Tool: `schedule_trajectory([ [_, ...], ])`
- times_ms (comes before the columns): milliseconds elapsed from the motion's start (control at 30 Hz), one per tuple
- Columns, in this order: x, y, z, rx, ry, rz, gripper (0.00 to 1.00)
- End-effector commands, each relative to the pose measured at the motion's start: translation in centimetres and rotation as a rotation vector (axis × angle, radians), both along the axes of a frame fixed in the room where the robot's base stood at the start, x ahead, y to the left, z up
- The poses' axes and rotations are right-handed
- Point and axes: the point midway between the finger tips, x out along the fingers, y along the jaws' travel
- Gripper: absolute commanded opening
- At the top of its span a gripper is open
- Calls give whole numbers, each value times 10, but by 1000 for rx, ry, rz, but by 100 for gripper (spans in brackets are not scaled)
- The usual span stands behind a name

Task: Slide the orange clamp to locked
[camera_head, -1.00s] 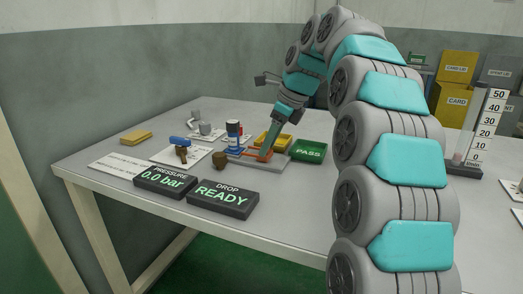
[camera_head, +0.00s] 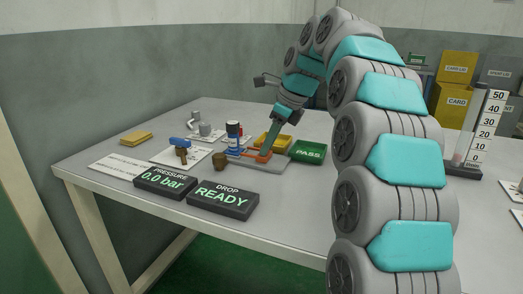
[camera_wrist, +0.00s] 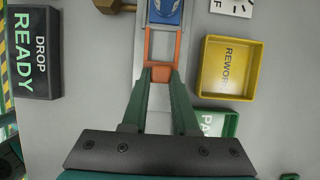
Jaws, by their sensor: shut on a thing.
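The orange clamp (camera_wrist: 161,75) is a flat orange frame lying on a grey base plate (camera_wrist: 140,50) on the table. In the wrist view my gripper (camera_wrist: 161,74) is shut on the near end of the clamp, with one green finger at each side of it. In the head view the clamp (camera_head: 257,155) shows low beside my gripper (camera_head: 266,153). In the head view the column (camera_head: 233,137) stands upright. Its contact with the clamp is hard to make out.
A yellow REWORK tray (camera_wrist: 205,65) and a green PASS tray (camera_head: 308,152) stand right of the base plate. Black displays reading PRESSURE 0.0 bar (camera_head: 166,182) and DROP READY (camera_head: 223,198) sit in front.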

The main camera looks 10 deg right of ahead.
Motion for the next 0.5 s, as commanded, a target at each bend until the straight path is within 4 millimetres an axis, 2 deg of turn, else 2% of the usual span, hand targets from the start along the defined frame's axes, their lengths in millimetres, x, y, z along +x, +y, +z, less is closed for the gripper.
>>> schedule_trajectory([
  [500, 8, 12, 1, 0, 0, 1, 0],
])
